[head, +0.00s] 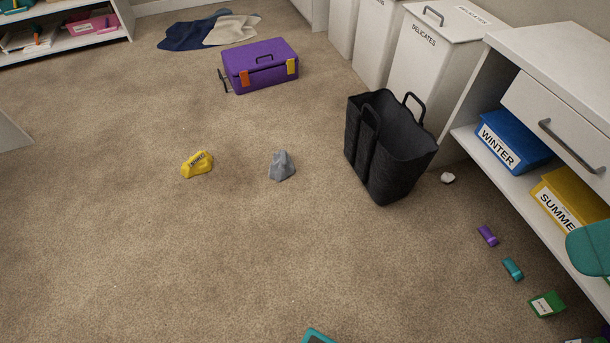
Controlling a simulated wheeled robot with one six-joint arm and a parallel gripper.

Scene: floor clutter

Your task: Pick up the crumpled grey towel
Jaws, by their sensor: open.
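The crumpled grey towel (281,168) sits in a small peaked heap on the beige carpet, near the middle of the head view. It stands apart from the things around it and nothing covers it. My gripper does not show in this view.
A yellow crumpled item (197,164) lies left of the towel, and a black tote bag (390,150) stands to its right. A purple toolbox (260,66) is behind. Small items lie beside the shelf. Carpet in front is mostly clear.

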